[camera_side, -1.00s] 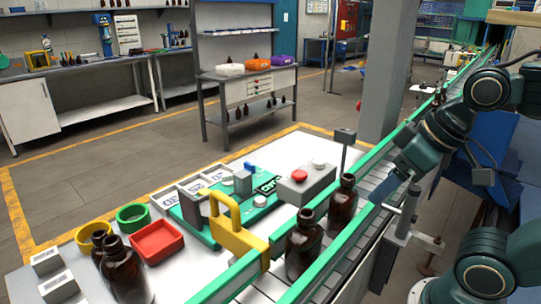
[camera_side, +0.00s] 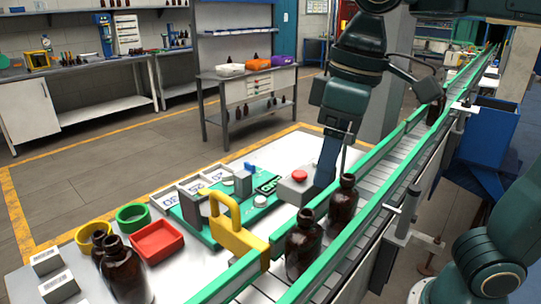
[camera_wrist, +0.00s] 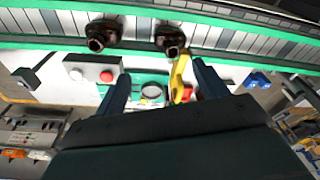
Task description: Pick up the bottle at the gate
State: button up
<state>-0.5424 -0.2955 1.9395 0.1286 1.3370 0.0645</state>
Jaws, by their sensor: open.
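The amber bottle at the gate (camera_side: 304,246) stands upright on the conveyor, close to the yellow gate (camera_side: 238,238). A second amber bottle (camera_side: 343,207) stands just behind it. In the wrist view the gate bottle (camera_wrist: 169,39) is nearest the yellow gate (camera_wrist: 180,78), with the second bottle (camera_wrist: 104,34) to its left. My gripper (camera_side: 322,184) points down above the far green rail, behind the two bottles in the side view. Its two fingers are spread and empty in the wrist view (camera_wrist: 163,76), and both bottles lie beyond the fingertips.
Another bottle (camera_side: 436,108) stands farther up the conveyor (camera_side: 405,162). A grey box with a red button (camera_side: 299,177) sits close to my gripper. A red tray (camera_side: 156,239), a green ring (camera_side: 132,215) and two more bottles (camera_side: 122,270) are on the table's left.

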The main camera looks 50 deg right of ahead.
aim_at(304, 229)
jog(key=shift+w+a+f, duration=0.2)
jog(key=shift+a+f, duration=0.25)
jog(key=shift+f, duration=0.85)
jog(key=shift+w+a+f, duration=0.15)
jog(key=shift+a+f, duration=0.25)
jog(key=shift+f, duration=0.95)
jog(key=shift+w+a+f, duration=0.2)
jog(key=shift+a+f, duration=0.25)
jog(key=shift+f, duration=0.85)
jog(key=shift+w+a+f, duration=0.1)
jog(key=shift+w+f, duration=0.05)
jog(key=shift+f, duration=1.15)
jog(key=shift+w+a+f, duration=0.1)
jog(key=shift+w+f, duration=0.05)
jog(key=shift+f, duration=1.1)
jog(key=c, duration=0.8)
jog(key=shift+r, duration=0.1)
